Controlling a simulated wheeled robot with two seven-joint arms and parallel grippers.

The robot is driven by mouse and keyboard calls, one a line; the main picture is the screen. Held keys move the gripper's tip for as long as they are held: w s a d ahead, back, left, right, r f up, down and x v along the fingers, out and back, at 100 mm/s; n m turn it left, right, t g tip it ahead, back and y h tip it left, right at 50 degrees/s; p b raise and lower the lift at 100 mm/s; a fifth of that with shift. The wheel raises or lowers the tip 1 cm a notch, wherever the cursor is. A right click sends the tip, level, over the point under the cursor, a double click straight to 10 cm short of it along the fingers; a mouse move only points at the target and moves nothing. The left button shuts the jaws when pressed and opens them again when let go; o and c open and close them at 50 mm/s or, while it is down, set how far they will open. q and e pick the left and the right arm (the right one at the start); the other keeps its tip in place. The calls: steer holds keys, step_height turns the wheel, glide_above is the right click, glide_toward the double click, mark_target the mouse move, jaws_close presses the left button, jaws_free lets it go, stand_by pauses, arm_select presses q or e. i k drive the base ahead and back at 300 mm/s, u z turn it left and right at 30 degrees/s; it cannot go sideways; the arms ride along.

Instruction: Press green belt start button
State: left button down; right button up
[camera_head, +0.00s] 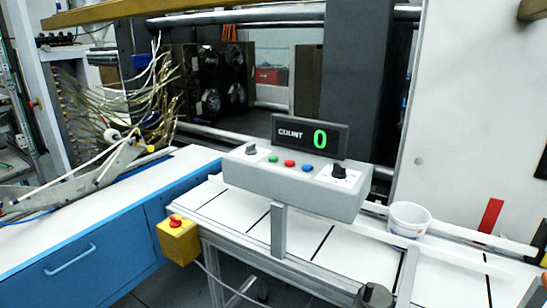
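A green button (273,158) sits on the sloped top of a grey control box (290,190), left of a red button (290,163) and a blue button (308,168). A black display (300,135) behind the buttons reads COUNT 0 in white and green.
The box stands on a post over a white belt (320,243) with dark cross lines. A white bowl (408,219) stands right of the box. A yellow box with a red button (178,238) is at lower left, beside a blue cabinet (85,262). Space above the panel is free.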

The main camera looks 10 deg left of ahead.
mark_target(272, 158)
steer(key=u, duration=1.9)
steer(key=i, duration=1.05)
steer(key=z, duration=2.95)
